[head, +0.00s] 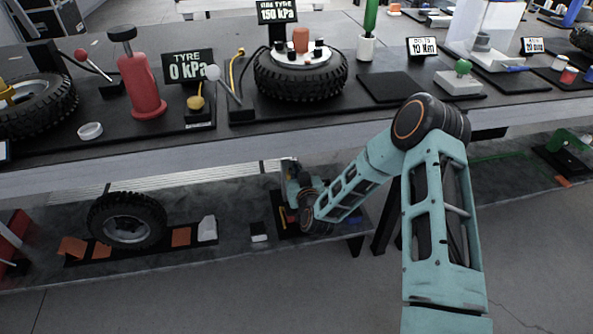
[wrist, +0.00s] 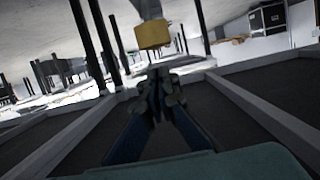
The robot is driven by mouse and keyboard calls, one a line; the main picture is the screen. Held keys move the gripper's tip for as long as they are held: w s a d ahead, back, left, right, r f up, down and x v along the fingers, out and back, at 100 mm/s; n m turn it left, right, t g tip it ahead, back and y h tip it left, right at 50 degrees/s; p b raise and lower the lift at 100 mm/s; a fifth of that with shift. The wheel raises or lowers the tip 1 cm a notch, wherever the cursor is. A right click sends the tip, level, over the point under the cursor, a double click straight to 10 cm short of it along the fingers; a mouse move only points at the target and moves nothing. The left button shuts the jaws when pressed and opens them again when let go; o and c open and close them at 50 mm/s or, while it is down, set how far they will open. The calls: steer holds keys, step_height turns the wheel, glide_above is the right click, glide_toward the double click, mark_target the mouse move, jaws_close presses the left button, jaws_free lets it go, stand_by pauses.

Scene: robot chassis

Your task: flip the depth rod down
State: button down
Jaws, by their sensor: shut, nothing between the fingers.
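In the wrist view a yellow block (wrist: 153,35) sits at the end of a grey bar coming down from the top edge; it may be part of the depth rod, but I cannot tell. My gripper (wrist: 158,82) is just below the block in that picture, with its fingers together and nothing between them. A contact with the block does not show. In the head view my arm reaches down to the lower shelf, and its wrist hides most of a dark tray (head: 283,215) with small yellow and red parts. No clear depth rod shows in the head view.
The bench top (head: 240,137) overhangs the lower shelf close to my arm. A wheel (head: 127,220) and orange blocks (head: 181,237) stand left on that shelf. A dark bench leg (head: 385,218) is right of my wrist. Open floor (head: 200,300) lies in front.

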steer(key=shift+f, duration=0.85)
step_height(320, 180, down, 4)
steer(key=b, duration=0.3)
